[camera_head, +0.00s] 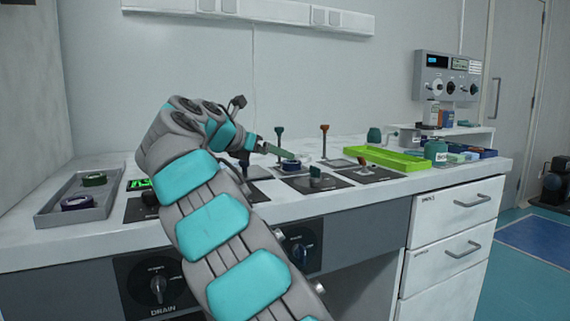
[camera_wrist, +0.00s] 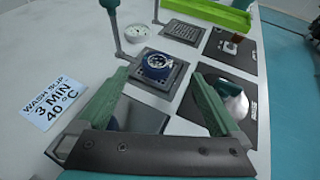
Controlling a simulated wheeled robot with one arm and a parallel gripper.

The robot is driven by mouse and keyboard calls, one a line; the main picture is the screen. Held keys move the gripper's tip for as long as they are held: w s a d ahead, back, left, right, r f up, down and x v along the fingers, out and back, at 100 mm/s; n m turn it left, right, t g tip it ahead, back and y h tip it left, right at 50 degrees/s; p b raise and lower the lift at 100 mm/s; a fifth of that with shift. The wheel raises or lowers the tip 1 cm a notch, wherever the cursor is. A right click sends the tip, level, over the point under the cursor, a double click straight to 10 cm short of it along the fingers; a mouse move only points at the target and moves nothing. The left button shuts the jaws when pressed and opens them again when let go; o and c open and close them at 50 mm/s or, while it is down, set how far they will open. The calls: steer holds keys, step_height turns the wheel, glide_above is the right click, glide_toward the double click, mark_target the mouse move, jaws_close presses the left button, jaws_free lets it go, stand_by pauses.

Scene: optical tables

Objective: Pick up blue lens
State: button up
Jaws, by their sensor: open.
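The blue lens (camera_wrist: 157,66), a round piece with a blue rim, sits on a small dark square stand in the wrist view. In the head view the blue lens (camera_head: 291,164) shows low on the bench just beyond my gripper (camera_head: 272,150). In the wrist view my gripper (camera_wrist: 160,76) is open, its two green fingers spread wide. The lens lies ahead of the fingertips, roughly centred between them. Nothing is held. I cannot tell the exact height of the fingers above the stand.
A grey tray (camera_head: 47,212) with a purple and a green ring stands at left. Upright posts (camera_head: 280,142) rise near the lens. A silver domed part (camera_wrist: 231,97) sits beside the right finger. A lime green tray (camera_head: 380,157) lies farther right. A wash sign (camera_wrist: 52,101) lies left.

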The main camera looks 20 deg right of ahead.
mark_target(289, 162)
steer(key=x, duration=0.2)
steer(key=shift+w+d+f+b, duration=0.15)
steer(key=shift+f+b, duration=0.05)
steer(key=shift+b, duration=0.1)
steer(key=x, duration=0.1)
steer(key=b+x, duration=0.1)
steer(key=x, duration=0.1)
steer(key=f+x, duration=0.1)
steer(key=shift+w+f+b, duration=0.15)
steer(key=shift+w+b, duration=0.05)
steer(key=shift+b, duration=0.1)
steer(key=shift+w+d, duration=0.1)
steer(key=shift+d, duration=0.2)
steer(key=shift+c, duration=0.4)
steer(key=c, duration=1.4)
